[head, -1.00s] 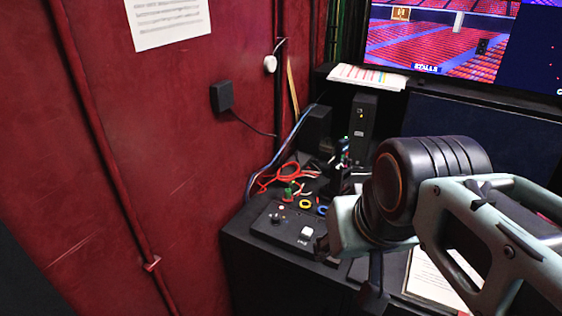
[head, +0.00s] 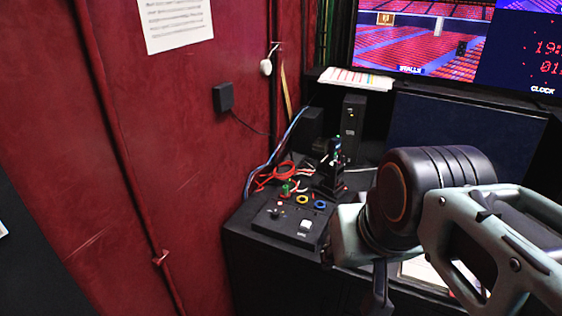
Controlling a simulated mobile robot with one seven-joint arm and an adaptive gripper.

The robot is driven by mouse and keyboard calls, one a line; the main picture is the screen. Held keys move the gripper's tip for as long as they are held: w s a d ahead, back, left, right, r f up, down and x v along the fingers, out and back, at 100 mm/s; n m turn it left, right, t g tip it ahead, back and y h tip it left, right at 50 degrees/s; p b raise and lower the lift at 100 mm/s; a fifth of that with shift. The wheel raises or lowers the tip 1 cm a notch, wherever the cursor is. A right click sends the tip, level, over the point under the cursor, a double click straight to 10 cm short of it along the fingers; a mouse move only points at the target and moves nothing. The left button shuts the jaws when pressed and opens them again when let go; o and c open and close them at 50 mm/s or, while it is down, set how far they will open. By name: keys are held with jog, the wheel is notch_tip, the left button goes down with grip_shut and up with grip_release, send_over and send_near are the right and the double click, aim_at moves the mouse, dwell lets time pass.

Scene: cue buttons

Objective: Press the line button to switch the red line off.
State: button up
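A white square button (head: 305,226) sits on the low black control box (head: 268,226) at the front left of the dark desk. Its label is too small to read, so I cannot tell for sure that it is the line button. A small knob (head: 277,212) is to its left on the same box. I cannot make out a lit red line on the box. My gripper (head: 379,293) points down at the lower middle, right of the box and apart from the white button. My own wrist hides much of it, and its fingertips are not clear.
Red cables (head: 278,173), a yellow ring (head: 302,199) and a blue ring (head: 320,205) lie behind the box. A black upright stand (head: 329,178) rises behind the button. A red wall (head: 180,140) bounds the left. A monitor (head: 425,40) is at the back.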

grip_shut()
dwell(1.2)
